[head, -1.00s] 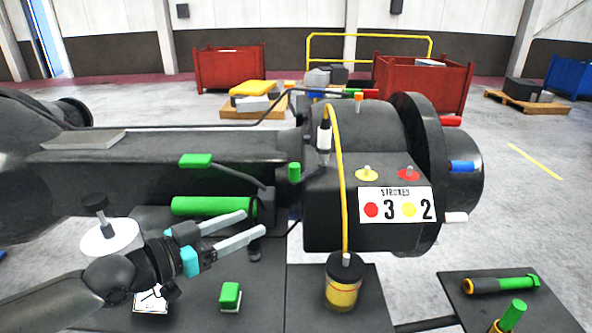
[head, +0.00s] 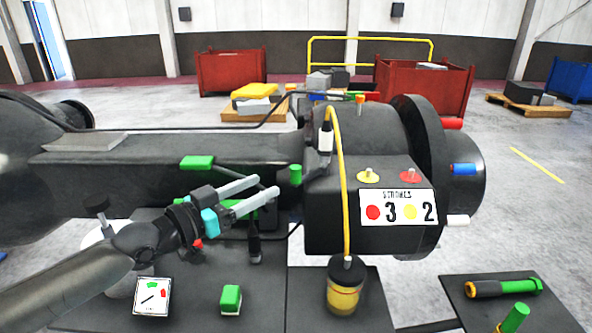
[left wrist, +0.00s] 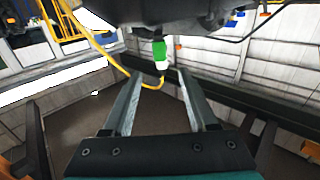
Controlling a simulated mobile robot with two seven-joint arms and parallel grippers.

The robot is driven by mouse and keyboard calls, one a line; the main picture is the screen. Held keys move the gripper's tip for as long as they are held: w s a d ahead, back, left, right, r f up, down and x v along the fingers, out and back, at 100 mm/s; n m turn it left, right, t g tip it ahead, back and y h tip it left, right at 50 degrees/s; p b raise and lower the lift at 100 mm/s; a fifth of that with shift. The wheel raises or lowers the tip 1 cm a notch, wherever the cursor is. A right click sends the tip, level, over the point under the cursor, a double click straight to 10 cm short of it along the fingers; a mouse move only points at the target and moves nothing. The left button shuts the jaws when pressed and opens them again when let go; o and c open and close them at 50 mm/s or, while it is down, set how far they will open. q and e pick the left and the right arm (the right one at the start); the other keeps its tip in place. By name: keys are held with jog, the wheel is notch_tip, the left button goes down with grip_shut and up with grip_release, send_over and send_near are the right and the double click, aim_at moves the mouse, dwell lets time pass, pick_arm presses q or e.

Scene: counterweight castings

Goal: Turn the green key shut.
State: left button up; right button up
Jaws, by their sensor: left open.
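An upright green piece (head: 295,174), which I take for the green key, stands at the left end of the dark block on the black machine. In the left wrist view a green piece (left wrist: 159,52) with a pale end shows ahead, beyond and between my fingertips; it looks like the same one. My left gripper (head: 267,187) is open and empty, its pale fingers pointing right toward the upright piece, short of it. A flat green handle (head: 197,161) lies on the machine's side. A thick green bar is mostly hidden behind my gripper. My right gripper is out of view.
A yellow hose (head: 343,190) arches from the machine to a yellow pot (head: 343,296). A sign reading STROKES 3 2 (head: 397,207) is on the block. A green-topped block (head: 231,299) and a card (head: 151,297) lie on the dark plate below. A side plate (head: 500,297) holds green-ended parts.

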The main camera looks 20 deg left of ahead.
aim_at(291, 172)
pick_arm(q)
jog(key=x, duration=1)
jog(key=shift+w+d, duration=0.1)
jog(key=shift+w, duration=0.15)
jog(key=shift+c, duration=0.2)
grip_shut()
dwell(1.1)
